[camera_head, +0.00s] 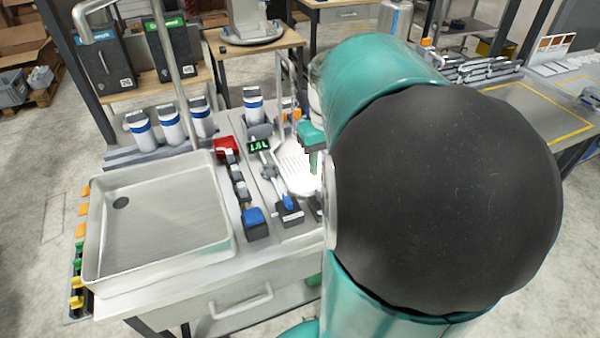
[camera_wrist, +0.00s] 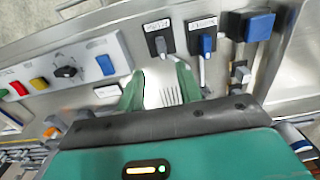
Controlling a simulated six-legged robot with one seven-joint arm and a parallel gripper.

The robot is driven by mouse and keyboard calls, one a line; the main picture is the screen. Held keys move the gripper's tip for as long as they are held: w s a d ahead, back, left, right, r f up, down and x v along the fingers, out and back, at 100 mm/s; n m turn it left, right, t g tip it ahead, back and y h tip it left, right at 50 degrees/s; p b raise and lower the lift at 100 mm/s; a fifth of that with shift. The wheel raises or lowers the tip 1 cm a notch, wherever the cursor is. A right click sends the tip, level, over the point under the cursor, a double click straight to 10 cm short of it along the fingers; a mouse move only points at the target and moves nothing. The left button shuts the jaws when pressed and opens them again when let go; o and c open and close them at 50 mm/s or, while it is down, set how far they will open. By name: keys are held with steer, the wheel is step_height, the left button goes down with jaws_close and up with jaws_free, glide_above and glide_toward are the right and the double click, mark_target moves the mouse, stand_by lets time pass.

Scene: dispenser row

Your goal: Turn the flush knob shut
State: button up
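I cannot read the labels, so I cannot tell which control is the flush knob. In the wrist view, a labelled black plate with a grey handle (camera_wrist: 161,46) lies just beyond my gripper (camera_wrist: 159,70). To its right is a similar plate with a blue handle (camera_wrist: 207,44). In the head view, my gripper (camera_head: 313,160) is over the white slotted tray (camera_head: 297,165), and my arm hides much of the right side.
A large steel basin (camera_head: 160,220) fills the left of the bench. A blue-topped block (camera_head: 254,218) stands right of it; it also shows in the wrist view (camera_wrist: 258,26). A red part (camera_head: 226,146) and several white-and-blue bottles stand behind. A tall pipe (camera_head: 175,75) rises near the basin.

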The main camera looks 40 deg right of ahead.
step_height(320, 180, down, 9)
steer(key=shift+w+a+f, duration=0.1)
steer(key=shift+a+f, duration=0.05)
jaws_close()
